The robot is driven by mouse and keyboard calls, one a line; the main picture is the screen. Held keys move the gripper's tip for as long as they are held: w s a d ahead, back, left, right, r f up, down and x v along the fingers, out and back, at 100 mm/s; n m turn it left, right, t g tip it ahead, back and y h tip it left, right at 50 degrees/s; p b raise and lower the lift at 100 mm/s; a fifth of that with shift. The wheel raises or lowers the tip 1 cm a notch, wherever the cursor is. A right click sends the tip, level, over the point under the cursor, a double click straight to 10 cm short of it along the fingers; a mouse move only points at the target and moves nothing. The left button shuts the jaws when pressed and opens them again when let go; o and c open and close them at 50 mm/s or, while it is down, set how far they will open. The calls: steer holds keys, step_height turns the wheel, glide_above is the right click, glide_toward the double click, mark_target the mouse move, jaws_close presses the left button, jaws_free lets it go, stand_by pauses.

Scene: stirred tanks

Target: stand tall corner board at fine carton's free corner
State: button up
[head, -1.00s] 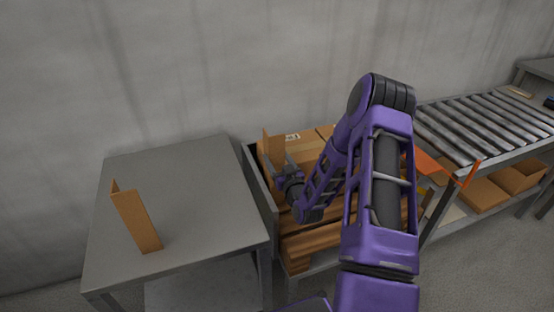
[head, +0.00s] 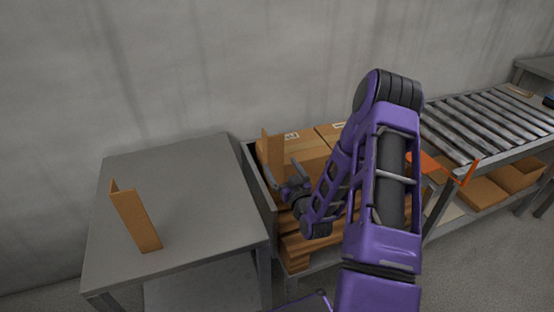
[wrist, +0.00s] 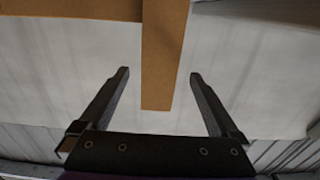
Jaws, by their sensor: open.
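One tall brown corner board (head: 273,152) stands upright at the near left corner of a brown carton (head: 303,148) on the pallet. Another corner board (head: 137,220) stands on the grey table at left, clear of my gripper. My gripper (head: 287,178) is open and empty, just in front of the board at the carton. In the wrist view the board (wrist: 160,75) shows between the spread fingers of my gripper (wrist: 159,73), with gaps on both sides. The board's foot is hidden by my gripper in the head view.
The wooden pallet (head: 305,247) has a grey upright panel (head: 259,185) along its left side, close to my gripper. The grey table (head: 200,190) has much bare top. A roller conveyor (head: 485,125) and an orange part (head: 470,173) are at right. A wall stands behind.

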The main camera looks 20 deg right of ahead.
steer(key=s, duration=0.7)
